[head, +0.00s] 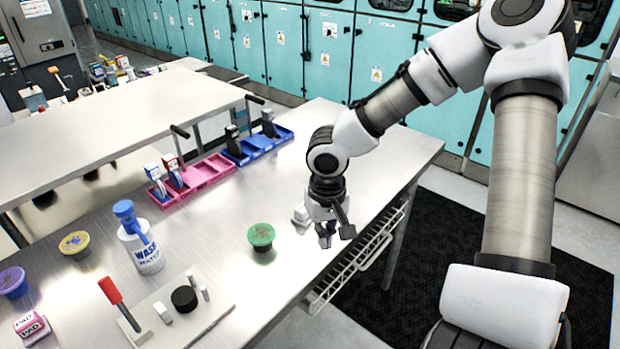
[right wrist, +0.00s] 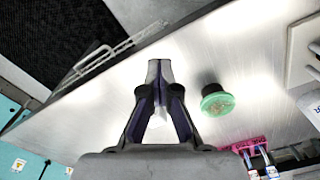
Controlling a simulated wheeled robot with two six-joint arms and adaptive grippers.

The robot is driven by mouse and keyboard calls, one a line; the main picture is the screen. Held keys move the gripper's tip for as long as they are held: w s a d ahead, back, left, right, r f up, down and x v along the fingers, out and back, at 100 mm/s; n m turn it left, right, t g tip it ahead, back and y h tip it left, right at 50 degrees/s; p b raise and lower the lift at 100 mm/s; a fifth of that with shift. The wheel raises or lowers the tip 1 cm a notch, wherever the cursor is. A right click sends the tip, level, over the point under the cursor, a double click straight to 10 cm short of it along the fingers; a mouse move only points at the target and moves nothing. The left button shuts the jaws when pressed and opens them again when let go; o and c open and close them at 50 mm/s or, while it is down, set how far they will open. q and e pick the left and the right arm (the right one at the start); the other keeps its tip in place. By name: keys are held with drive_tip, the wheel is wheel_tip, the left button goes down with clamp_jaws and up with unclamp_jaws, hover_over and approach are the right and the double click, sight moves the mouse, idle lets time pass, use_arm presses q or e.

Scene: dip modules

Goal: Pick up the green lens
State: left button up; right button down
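The green lens (head: 261,235) is a round green-topped piece with a dark, narrower base. It stands on the metal table near the front right edge, and it also shows in the right wrist view (right wrist: 217,101), right of the fingers. My right gripper (head: 326,238) points down over the table, to the right of the green lens and apart from it. In the right wrist view its fingertips (right wrist: 160,66) meet, with nothing seen held between them. My left gripper is in neither view.
A wash bottle (head: 142,243), a yellow-topped piece (head: 75,243) and a purple-topped piece (head: 12,281) stand to the left. A pale board (head: 215,318) with small items lies in front. Pink (head: 205,174) and blue (head: 262,143) trays are behind. A wire rack (head: 350,265) hangs at the table edge.

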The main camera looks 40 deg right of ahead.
drive_tip(key=shift+c, duration=2)
unclamp_jaws()
drive_tip(key=shift+r, duration=0.1)
